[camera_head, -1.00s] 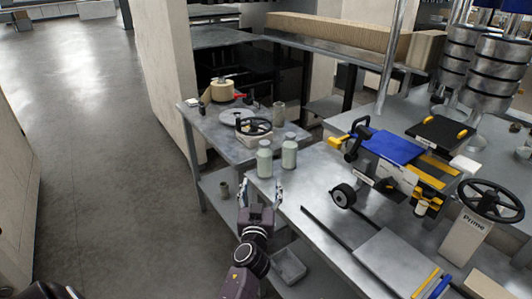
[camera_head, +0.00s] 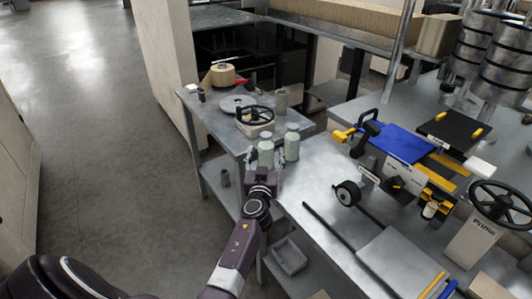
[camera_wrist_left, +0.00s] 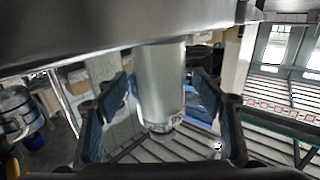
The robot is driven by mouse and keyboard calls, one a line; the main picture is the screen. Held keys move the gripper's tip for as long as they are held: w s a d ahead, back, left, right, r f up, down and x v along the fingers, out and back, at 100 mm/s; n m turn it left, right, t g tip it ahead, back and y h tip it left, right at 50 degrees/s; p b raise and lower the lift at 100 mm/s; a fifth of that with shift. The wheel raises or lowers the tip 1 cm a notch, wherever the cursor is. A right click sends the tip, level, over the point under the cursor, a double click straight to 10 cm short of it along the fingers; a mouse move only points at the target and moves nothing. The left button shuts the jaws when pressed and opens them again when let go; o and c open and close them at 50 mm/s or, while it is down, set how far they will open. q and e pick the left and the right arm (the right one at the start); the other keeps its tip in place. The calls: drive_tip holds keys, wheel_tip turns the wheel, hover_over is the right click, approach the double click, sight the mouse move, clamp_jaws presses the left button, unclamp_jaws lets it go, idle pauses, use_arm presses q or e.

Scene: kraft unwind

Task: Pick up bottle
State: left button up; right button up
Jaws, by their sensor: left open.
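Two pale grey-green bottles stand upright side by side at the left edge of the metal table: a nearer left bottle (camera_head: 265,153) and a right bottle (camera_head: 292,143). My left gripper (camera_head: 265,166) is open at the nearer bottle, with a finger on each side of it. In the left wrist view, this bottle (camera_wrist_left: 160,88) appears between the two open fingers of the left gripper (camera_wrist_left: 160,108); I cannot tell whether they touch it. The second bottle (camera_wrist_left: 103,72) shows behind the left finger. My right gripper is not in view.
Behind the bottles, a side table (camera_head: 215,118) carries a handwheel device (camera_head: 255,117), a tape roll (camera_head: 222,75) and a grey cup (camera_head: 281,101). A grey bin (camera_head: 289,256) sits low.

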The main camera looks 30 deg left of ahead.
use_arm(q)
drive_tip(key=shift+w, duration=0.1)
drive_tip(key=shift+c, duration=1)
drive_tip(key=c, duration=0.8)
drive_tip(key=shift+r, duration=0.1)
drive_tip(key=c, duration=0.5)
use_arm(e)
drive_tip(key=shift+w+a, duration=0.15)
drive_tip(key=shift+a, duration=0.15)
